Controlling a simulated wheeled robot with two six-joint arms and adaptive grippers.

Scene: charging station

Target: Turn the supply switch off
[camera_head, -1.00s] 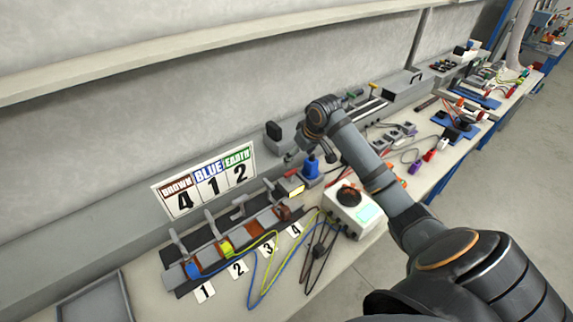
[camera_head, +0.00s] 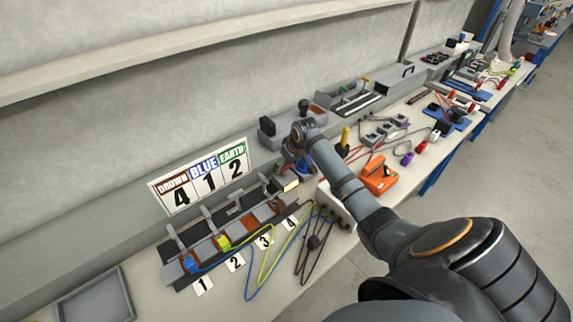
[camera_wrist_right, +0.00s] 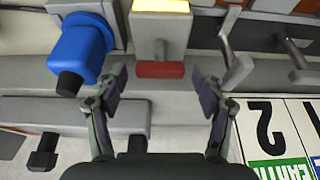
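The switch block with the lit yellow lamp (camera_head: 291,186) stands at the right end of the row of terminals. In the right wrist view it shows a grey housing, the yellow lamp (camera_wrist_right: 161,5) and a red rocker (camera_wrist_right: 160,69). My right gripper (camera_wrist_right: 158,82) is open and empty, with one finger to each side of the red rocker; I cannot tell whether it touches. In the head view my right wrist hides most of its fingers. A blue plug (camera_wrist_right: 82,52) sits left of the switch in the wrist view. My left gripper is not in view.
Terminal levers (camera_wrist_right: 232,55) stand close to the right finger in the wrist view. The number sign (camera_head: 205,180) leans at the wall. Blue and yellow leads (camera_head: 265,262) lie on the bench. An orange device (camera_head: 378,176) stands right of my arm.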

